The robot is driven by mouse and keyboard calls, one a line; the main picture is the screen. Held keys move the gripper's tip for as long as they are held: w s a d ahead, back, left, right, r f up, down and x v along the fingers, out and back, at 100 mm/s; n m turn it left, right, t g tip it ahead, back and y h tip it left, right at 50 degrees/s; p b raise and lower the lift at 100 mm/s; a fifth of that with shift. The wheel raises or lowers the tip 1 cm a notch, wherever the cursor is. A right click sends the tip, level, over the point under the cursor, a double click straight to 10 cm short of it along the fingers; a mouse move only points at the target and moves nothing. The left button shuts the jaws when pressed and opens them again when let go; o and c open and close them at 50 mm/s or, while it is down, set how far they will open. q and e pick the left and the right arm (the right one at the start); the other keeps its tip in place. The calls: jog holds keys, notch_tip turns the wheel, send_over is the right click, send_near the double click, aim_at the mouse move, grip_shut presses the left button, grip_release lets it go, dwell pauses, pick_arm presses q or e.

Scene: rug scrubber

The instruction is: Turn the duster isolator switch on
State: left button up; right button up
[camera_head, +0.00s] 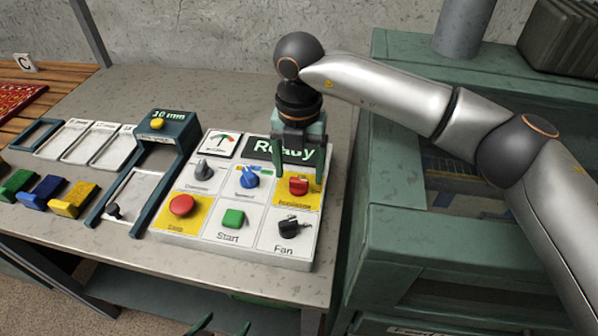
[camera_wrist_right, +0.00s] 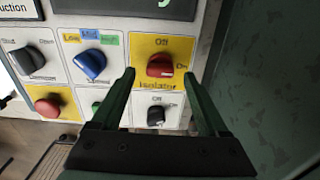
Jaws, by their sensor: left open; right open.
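The isolator switch (camera_head: 299,186) is a red rotary knob on a yellow square at the right side of the control panel. In the right wrist view the red knob (camera_wrist_right: 160,66) has "Off" printed above it, part of another label at its right and "Isolator" below. I cannot tell for sure which label it points to. My right gripper (camera_head: 299,173) is open over the knob, pointing down. In the right wrist view its fingertips (camera_wrist_right: 157,74) appear on either side of the knob, without visible contact. My left gripper (camera_head: 222,326) is open and empty at the bottom edge, only its tips showing.
A black fan knob (camera_head: 289,227) sits just below the isolator, a blue knob (camera_head: 248,177) to its left. A green start button (camera_head: 233,218) and red stop button (camera_head: 182,205) are nearby. A green machine (camera_head: 400,240) stands right of the bench.

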aim_at(299, 180)
notch_tip(299, 180, up, 11)
dwell(0.3)
jog(key=shift+f, duration=0.1)
